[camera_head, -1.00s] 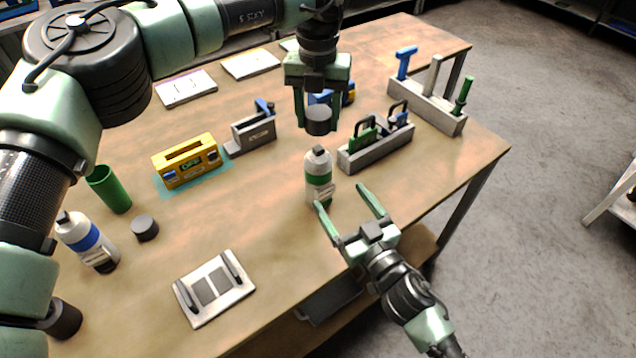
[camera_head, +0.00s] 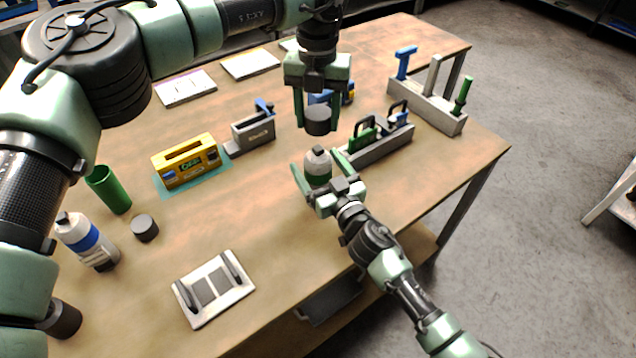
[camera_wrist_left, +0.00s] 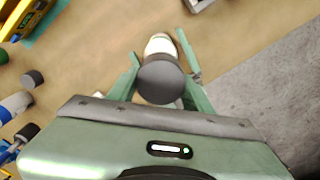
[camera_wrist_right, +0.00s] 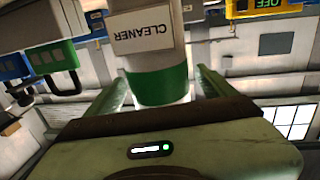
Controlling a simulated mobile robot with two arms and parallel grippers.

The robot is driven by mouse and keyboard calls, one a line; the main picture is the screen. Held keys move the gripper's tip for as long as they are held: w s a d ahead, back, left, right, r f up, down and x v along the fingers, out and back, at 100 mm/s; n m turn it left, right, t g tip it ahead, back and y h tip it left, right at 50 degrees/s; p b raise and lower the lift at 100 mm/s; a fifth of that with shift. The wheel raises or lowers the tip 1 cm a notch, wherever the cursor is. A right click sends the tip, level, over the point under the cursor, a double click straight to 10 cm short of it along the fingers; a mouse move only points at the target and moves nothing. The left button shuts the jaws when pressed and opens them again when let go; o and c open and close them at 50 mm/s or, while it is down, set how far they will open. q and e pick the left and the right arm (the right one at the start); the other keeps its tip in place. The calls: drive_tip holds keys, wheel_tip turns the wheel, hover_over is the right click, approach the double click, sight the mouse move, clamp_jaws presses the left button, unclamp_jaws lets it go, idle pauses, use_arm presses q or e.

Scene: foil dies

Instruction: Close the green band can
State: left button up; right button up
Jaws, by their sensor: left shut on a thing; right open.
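The green band can (camera_head: 318,166) stands upright on the table, white with a green band and a small grey top. In the right wrist view its "CLEANER" label and green band (camera_wrist_right: 158,84) show between the fingers. My right gripper (camera_head: 319,167) is open, its fingers on either side of the can; contact cannot be told. My left gripper (camera_head: 318,122) is shut on a dark grey cap (camera_head: 317,120) and holds it above the can. In the left wrist view the cap (camera_wrist_left: 161,80) covers part of the can below it.
A grey tray of padlocks (camera_head: 375,150) stands close to the can's right. A yellow box (camera_head: 187,163) and a grey holder (camera_head: 253,133) are to the left. A blue-band can (camera_head: 87,241) and a second dark cap (camera_head: 145,228) stand at the left front.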

sight(318, 149)
clamp_jaws()
use_arm(q)
drive_tip(key=shift+f, duration=2.5)
drive_tip(key=shift+f, duration=0.85)
drive_tip(key=shift+f, duration=0.6)
drive_tip(key=o, duration=1.4)
drive_tip(key=shift+c, duration=0.2)
